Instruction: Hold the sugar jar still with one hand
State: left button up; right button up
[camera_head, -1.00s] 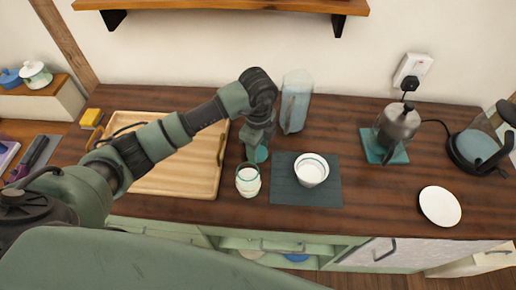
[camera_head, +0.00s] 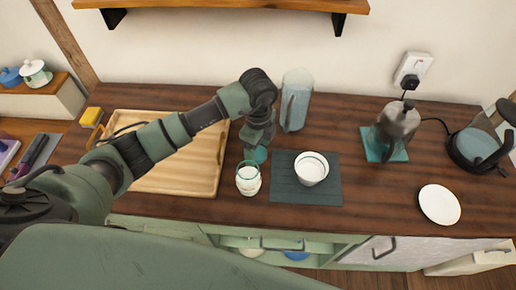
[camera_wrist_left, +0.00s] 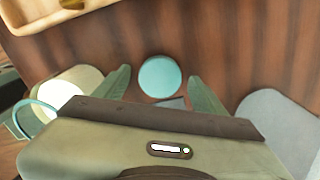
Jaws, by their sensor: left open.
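A glass jar with white contents and a teal rim (camera_head: 248,180), which looks like the sugar jar, stands upright on the wooden counter. It seems to show at the left edge of the left wrist view (camera_wrist_left: 72,90). My left gripper (camera_wrist_left: 158,82) is open, pointing down just behind the jar in the head view. A round teal disc (camera_wrist_left: 160,76) shows between its fingertips, with gaps on both sides; it also shows below the gripper in the head view (camera_head: 257,155). I cannot tell whether it is a loose lid. My right gripper is out of view.
A wooden tray (camera_head: 180,187) lies left of the jar. A white cup (camera_head: 311,168) stands on a dark mat (camera_head: 325,195) to the right. A tall pitcher (camera_head: 296,100) stands close behind my left gripper. A white plate (camera_head: 440,205) and metal pot (camera_head: 397,122) are further right.

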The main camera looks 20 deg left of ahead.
aim_at(258, 153)
pick_arm(q)
notch_tip(258, 153, up, 12)
jog(key=b, duration=0.2)
jog(key=shift+f, duration=0.15)
jog(key=shift+f, duration=0.1)
